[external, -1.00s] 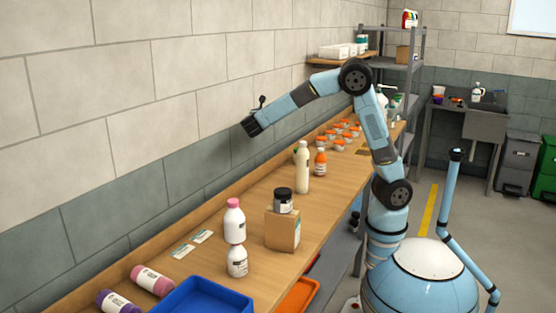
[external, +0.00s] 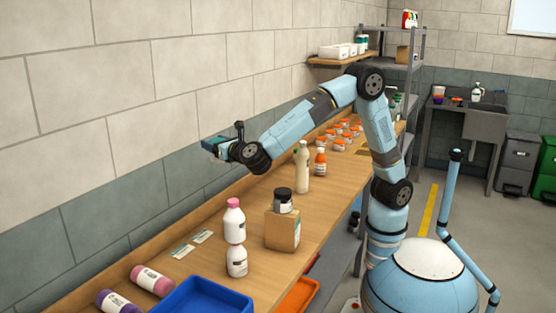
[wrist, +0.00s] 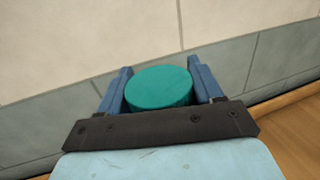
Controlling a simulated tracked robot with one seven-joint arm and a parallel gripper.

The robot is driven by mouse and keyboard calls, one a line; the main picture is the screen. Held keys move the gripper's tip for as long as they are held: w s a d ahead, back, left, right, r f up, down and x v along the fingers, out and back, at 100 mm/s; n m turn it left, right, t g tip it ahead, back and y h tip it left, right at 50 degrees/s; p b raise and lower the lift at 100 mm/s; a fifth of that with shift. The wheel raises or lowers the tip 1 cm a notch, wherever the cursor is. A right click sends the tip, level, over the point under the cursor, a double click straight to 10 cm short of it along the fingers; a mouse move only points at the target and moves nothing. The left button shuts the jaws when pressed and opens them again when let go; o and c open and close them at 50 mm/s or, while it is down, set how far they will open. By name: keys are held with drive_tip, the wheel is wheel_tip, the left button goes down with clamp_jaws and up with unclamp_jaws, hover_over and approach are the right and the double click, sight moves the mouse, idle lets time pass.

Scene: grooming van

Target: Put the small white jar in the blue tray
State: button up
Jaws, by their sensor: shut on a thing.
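My gripper (wrist: 161,92) is shut on a round thing with a teal top (wrist: 158,88), which lies between its two blue fingers. In the external view my gripper (external: 214,148) is raised above the bench near the wall. The sides of the held thing are mostly hidden, so I cannot tell if it is the small white jar. The blue tray (external: 243,301) is at the bottom of the external view, on the near end of the bench, partly cut off. The part in view looks empty. My gripper is well above and behind it.
A pink-capped white bottle (external: 234,218) and another white container (external: 236,262) stand close behind the tray. A cardboard box (external: 282,230) with a dark-lidded jar (external: 283,197) is right of them. Pink (external: 153,281) and purple (external: 117,303) bottles lie left of the tray.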

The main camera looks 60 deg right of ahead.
drive_tip(key=s+a+r+n+g+y, duration=0.15)
drive_tip(key=s+a+n+y, duration=0.5)
drive_tip(key=s+a, duration=0.9)
drive_tip(key=s+a+f+n+g+y, duration=0.15)
drive_tip(key=s+a+n+y, duration=0.25)
drive_tip(key=s+a+y, duration=0.8)
drive_tip(key=s+a+f+h, duration=0.2)
drive_tip(key=s+f+h, duration=0.15)
drive_tip(key=f, duration=0.65)
drive_tip(key=w+a+f, duration=0.3)
drive_tip(key=a+f, duration=0.3)
drive_tip(key=w+a+f, duration=0.3)
drive_tip(key=a+f, duration=0.3)
drive_tip(key=f, duration=0.1)
drive_tip(key=shift+w, duration=0.4)
drive_tip(key=shift+f+m, duration=0.25)
drive_tip(key=shift+f, duration=0.3)
drive_tip(key=o, duration=1.1)
drive_tip(key=shift+o, duration=0.2)
